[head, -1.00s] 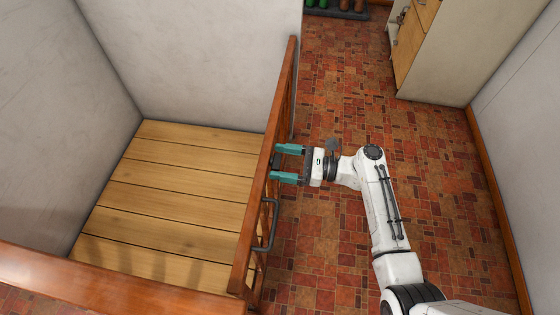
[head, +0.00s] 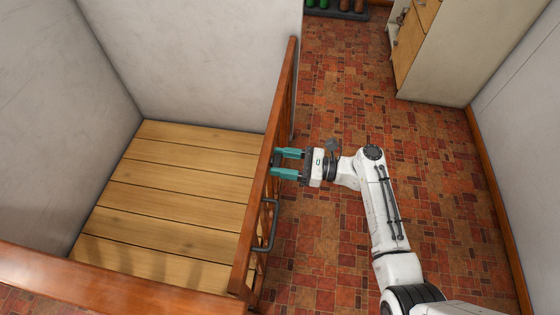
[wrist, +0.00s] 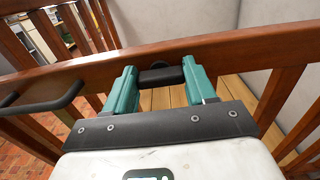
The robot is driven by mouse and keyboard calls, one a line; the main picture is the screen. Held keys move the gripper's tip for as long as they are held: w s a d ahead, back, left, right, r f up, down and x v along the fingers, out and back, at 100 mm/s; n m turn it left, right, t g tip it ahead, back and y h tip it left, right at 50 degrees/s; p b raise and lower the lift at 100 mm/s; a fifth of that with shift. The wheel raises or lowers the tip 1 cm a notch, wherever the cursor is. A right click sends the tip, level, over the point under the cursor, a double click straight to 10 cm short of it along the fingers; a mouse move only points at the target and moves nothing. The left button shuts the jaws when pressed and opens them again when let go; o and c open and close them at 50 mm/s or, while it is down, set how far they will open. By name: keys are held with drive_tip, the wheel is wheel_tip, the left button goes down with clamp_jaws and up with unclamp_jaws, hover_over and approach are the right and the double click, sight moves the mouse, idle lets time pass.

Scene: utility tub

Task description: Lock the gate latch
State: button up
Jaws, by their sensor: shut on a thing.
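The wooden gate (head: 266,170) runs along the right side of the wood-floored pen, and its top rail crosses the wrist view (wrist: 90,68). My gripper (head: 274,163) is at the gate from the right side. In the wrist view its teal fingers (wrist: 160,78) are closed on a dark cylindrical latch knob (wrist: 161,76) at the gate rail. The knob spans the gap between the fingers. A dark bar handle (head: 268,226) on the gate is nearer to the camera, and it shows at the left of the wrist view (wrist: 42,98). The fingers hide part of the latch.
A wooden rail (head: 110,282) closes the pen's near side. The red tiled floor (head: 330,235) right of the gate is clear around my arm. A cabinet (head: 437,55) stands at the back right. Boots on a dark tray (head: 337,12) are at the far end.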

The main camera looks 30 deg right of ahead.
drive_tip(key=shift+s+a+f+n+b, duration=0.1)
drive_tip(key=shift+n+b, duration=1.45)
drive_tip(key=shift+n, duration=2.9)
drive_tip(key=shift+f+n+b, duration=0.1)
drive_tip(key=shift+n+b, duration=1.4)
drive_tip(key=shift+n, duration=2.95)
drive_tip(key=o, duration=1)
drive_tip(key=shift+o, duration=0.2)
